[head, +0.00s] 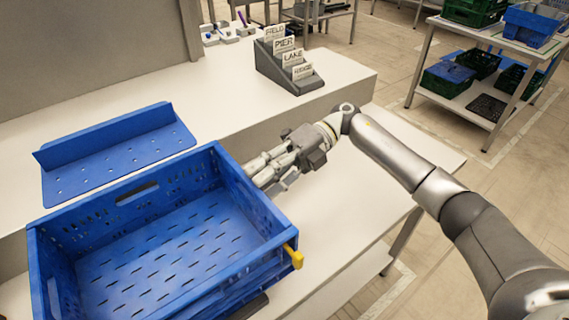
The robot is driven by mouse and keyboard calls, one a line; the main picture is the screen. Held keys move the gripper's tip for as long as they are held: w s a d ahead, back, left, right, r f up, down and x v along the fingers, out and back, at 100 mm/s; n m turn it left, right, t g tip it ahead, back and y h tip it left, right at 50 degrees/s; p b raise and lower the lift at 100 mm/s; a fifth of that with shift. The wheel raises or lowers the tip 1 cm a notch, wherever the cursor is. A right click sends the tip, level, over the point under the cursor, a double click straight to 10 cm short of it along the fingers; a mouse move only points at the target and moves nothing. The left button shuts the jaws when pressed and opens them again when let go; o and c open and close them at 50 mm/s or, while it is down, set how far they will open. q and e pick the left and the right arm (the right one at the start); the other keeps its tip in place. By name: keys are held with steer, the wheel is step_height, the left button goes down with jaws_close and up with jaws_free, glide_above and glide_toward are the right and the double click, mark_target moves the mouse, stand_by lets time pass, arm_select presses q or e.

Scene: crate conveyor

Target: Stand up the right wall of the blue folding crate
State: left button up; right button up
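The blue folding crate (125,195) stands on the white bench at the lower left. Its slatted floor is empty. The back wall with its handle slot is upright. The right wall (255,205) also looks upright and meets the back wall at the far corner. A yellow latch (293,256) sits at the near right corner. My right gripper (263,177) is just outside the right wall, with its fingers apart and nothing seen between them. I cannot tell whether the fingertips touch the wall. The near side of the crate is cut off by the frame. My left gripper is out of view.
A blue perforated tray (115,150) lies behind the crate. A grey card holder (288,75) with labelled cards stands on the back bench. A rack (500,45) with green and blue crates stands at the upper right. The bench right of the crate is clear.

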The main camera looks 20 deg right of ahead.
steer(key=v, duration=1.1)
steer(key=shift+s+d, duration=0.1)
steer(key=shift+d, duration=0.05)
